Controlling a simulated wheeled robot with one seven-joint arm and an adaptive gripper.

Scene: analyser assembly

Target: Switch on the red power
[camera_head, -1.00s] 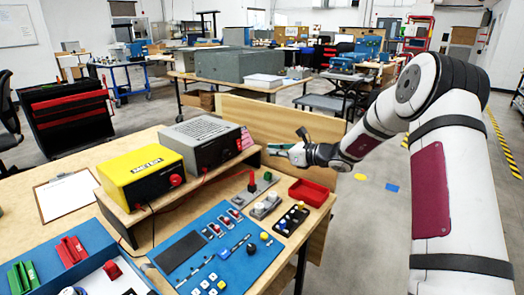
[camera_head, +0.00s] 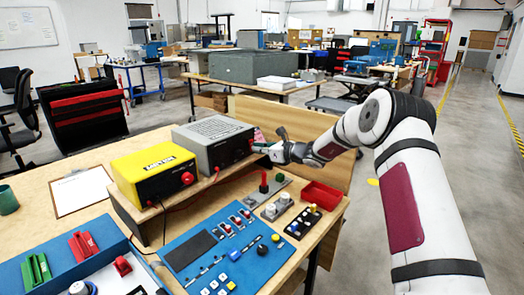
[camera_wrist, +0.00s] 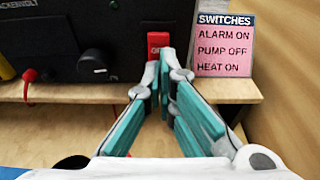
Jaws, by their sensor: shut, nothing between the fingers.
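The red power switch (camera_wrist: 158,43) is on the dark front panel of the grey unit (camera_head: 213,133), beside a black knob (camera_wrist: 95,62). In the wrist view the fingertips of my gripper (camera_wrist: 165,62) overlap the lower part of the switch, with red showing above and beside them. The fingers meet near the tips, shut and empty. I cannot tell whether they touch the switch, and its lower part is partly hidden. In the head view my gripper (camera_head: 258,148) is at the right end of the grey unit's front.
A pink switches card (camera_wrist: 223,45) stands right of the switch, reading alarm on, pump off, heat on. A yellow unit (camera_head: 152,172) with a red knob is to the left.

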